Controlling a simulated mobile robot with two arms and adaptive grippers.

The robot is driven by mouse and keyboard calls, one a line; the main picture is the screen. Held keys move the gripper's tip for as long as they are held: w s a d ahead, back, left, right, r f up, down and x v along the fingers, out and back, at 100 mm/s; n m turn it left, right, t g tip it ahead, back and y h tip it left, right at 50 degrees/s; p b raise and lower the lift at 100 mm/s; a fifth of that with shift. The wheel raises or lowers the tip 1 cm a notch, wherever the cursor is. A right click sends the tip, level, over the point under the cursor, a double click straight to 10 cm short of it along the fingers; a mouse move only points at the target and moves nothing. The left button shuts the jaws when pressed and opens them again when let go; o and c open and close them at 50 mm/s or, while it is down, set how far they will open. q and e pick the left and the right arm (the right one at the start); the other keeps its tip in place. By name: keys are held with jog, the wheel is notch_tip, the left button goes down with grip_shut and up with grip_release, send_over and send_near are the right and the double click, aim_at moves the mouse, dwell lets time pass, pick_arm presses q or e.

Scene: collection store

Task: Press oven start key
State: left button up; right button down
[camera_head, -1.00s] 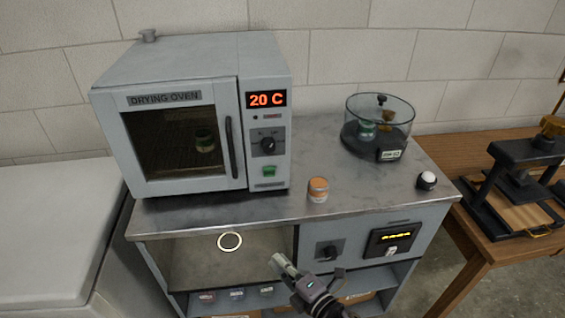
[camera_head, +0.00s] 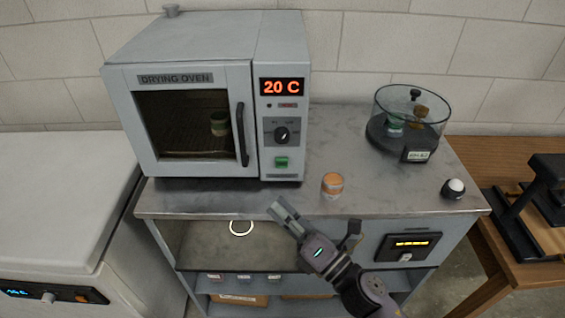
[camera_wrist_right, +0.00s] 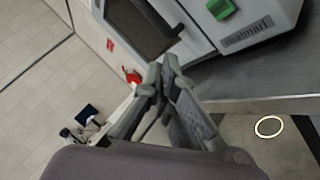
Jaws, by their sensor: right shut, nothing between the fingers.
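The drying oven (camera_head: 215,100) stands on the metal cabinet top with its door shut, and a small jar (camera_head: 220,123) shows through the glass. Its display (camera_head: 281,87) reads 20 C. Below the black dial (camera_head: 281,134) is a green key (camera_head: 282,162), which also shows in the right wrist view (camera_wrist_right: 222,9). My right gripper (camera_head: 279,208) is shut and empty in front of the cabinet's front edge, below the green key and apart from it. It also shows in the right wrist view (camera_wrist_right: 163,72). My left gripper is not in view.
An orange-banded jar (camera_head: 332,185) stands on the worktop (camera_head: 370,190) near my right gripper. A glass desiccator (camera_head: 408,125) and a small white-topped black item (camera_head: 454,188) are farther right. A wooden table (camera_head: 500,240) with a press adjoins. The worktop before the oven is clear.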

aim_at(282, 162)
jog(key=w, duration=0.7)
jog(key=shift+w+f+b, duration=0.1)
jog(key=shift+b, duration=0.2)
jog(key=shift+w, duration=0.8)
jog(key=shift+w, duration=0.1)
dwell(0.4)
jog(key=shift+w, duration=0.3)
jog(key=shift+w+b, duration=0.4)
jog(key=shift+w, duration=0.05)
dwell(0.8)
jog(key=shift+s, duration=0.9)
jog(key=shift+s, duration=0.1)
